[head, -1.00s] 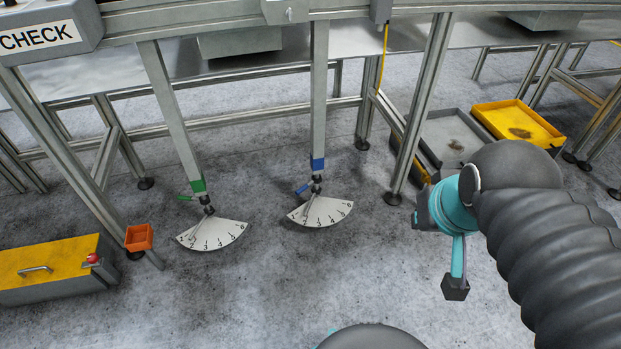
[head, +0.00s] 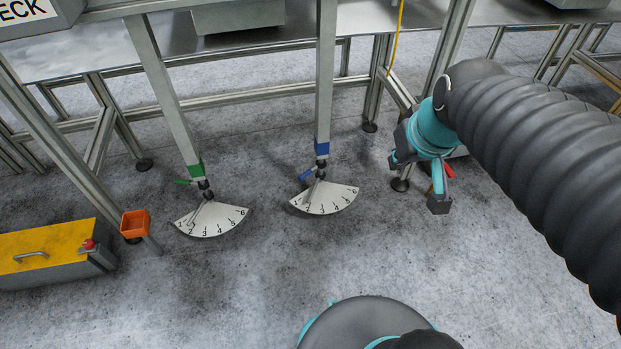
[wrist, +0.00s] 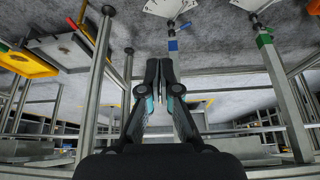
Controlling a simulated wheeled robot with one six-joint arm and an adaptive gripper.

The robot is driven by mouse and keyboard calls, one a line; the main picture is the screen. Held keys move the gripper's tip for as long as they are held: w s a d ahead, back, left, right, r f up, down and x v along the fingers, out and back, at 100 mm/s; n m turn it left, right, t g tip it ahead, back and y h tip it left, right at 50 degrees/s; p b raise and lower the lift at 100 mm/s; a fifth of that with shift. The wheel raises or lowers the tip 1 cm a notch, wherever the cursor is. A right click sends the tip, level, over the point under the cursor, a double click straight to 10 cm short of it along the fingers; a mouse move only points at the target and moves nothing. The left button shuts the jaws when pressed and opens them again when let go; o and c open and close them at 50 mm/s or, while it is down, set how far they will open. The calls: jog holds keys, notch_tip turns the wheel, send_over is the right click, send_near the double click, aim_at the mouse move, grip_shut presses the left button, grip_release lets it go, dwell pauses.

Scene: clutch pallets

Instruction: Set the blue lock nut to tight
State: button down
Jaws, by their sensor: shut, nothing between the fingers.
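The blue lock nut (head: 306,175) shows as a small blue lever pointing left and down, below the blue band (head: 322,148) on the middle post. A white fan-shaped dial (head: 325,200) hangs beneath it, its pointer toward the low numbers at the left. In the wrist view the blue band (wrist: 173,46) stands just beyond my gripper (wrist: 159,64), whose two dark fingers are together and empty. My gripper appears apart from the lever.
A green lever (head: 184,181) and a similar dial (head: 212,219) hang on the post to the left. An orange bin (head: 136,223) and a yellow-topped box (head: 45,250) stand further left. A frame leg rises right of the blue post.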

aim_at(308, 174)
jog(key=w+a+f+n+g+y+b, duration=0.15)
jog(key=w+a+f+n+b, duration=0.35)
jog(key=w+f, duration=0.9)
jog(key=w+a+f+n, duration=0.1)
jog(key=w+a+f, duration=0.2)
jog(key=f, duration=0.6)
jog(key=w+a+f+n+b, duration=0.1)
jog(key=w+a+f, duration=0.2)
jog(key=w+f, duration=0.5)
notch_tip(308, 174, down, 2)
jog(key=shift+w+a+f+g, duration=0.15)
jog(key=shift+a+g, duration=0.05)
jog(key=shift+g, duration=0.15)
jog(key=x, duration=0.3)
jog(key=w+a+x, duration=0.1)
jog(key=x, duration=0.3)
jog(key=a+x, duration=0.1)
jog(key=x, duration=0.2)
jog(key=shift+w+b, duration=0.3)
jog(key=shift+w+a, duration=0.55)
jog(key=shift+a, duration=0.05)
